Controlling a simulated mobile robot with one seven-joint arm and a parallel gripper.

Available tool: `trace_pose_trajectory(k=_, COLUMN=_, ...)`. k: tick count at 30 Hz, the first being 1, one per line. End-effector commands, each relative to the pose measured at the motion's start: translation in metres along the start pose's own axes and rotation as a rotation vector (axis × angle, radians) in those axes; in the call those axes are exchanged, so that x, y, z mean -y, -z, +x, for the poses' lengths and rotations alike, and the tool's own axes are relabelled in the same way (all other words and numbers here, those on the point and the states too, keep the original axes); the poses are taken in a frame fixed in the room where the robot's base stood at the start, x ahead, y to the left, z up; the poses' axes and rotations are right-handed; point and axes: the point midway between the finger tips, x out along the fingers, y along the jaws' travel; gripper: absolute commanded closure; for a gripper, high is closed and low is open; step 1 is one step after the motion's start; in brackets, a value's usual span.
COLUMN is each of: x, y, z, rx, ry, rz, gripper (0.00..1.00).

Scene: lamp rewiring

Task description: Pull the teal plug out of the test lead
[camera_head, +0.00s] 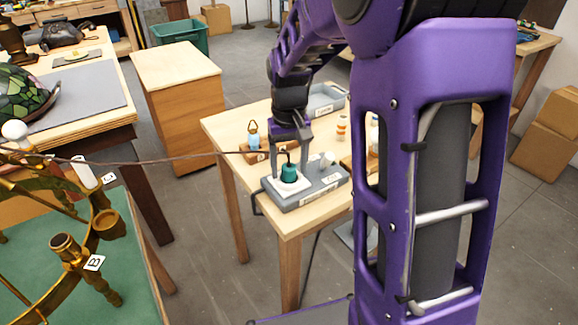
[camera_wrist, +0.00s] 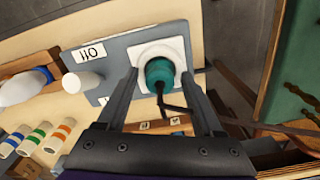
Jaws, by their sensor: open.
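The teal plug (camera_head: 289,173) sits upright in the white socket plate (camera_head: 289,184) on the grey test lead box (camera_head: 311,191). A dark cord runs from the plug's top off to the left. My gripper (camera_head: 290,160) is open and points down, with a finger on either side of the plug. In the wrist view the plug (camera_wrist: 160,74) lies between and beyond the open fingers of my gripper (camera_wrist: 163,80), with a gap visible on both sides. A white knob (camera_wrist: 82,82) stands beside an "OFF" label on the box.
The box stands near the front of a small wooden table (camera_head: 232,130). A blue-capped bottle (camera_head: 253,138), a grey tray (camera_head: 322,100) and striped spools (camera_wrist: 40,135) stand near it. The cord crosses to a brass lamp frame (camera_head: 70,245) at left. A wooden cabinet (camera_head: 178,110) stands behind.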

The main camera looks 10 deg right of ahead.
Motion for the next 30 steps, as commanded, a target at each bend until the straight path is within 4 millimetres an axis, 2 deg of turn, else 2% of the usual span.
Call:
trace_pose_trajectory(k=7, x=0.0000, y=0.0000, z=0.0006, rx=0.000, ry=0.000, rz=0.000, gripper=0.32)
trace_pose_trajectory(k=18, x=0.0000, y=0.0001, z=0.0002, rx=0.000, ry=0.000, rz=0.000, gripper=0.98)
trace_pose_trajectory(k=30, x=0.0000, y=0.0003, z=-0.0032, rx=-0.001, ry=0.000, rz=0.000, gripper=1.00)
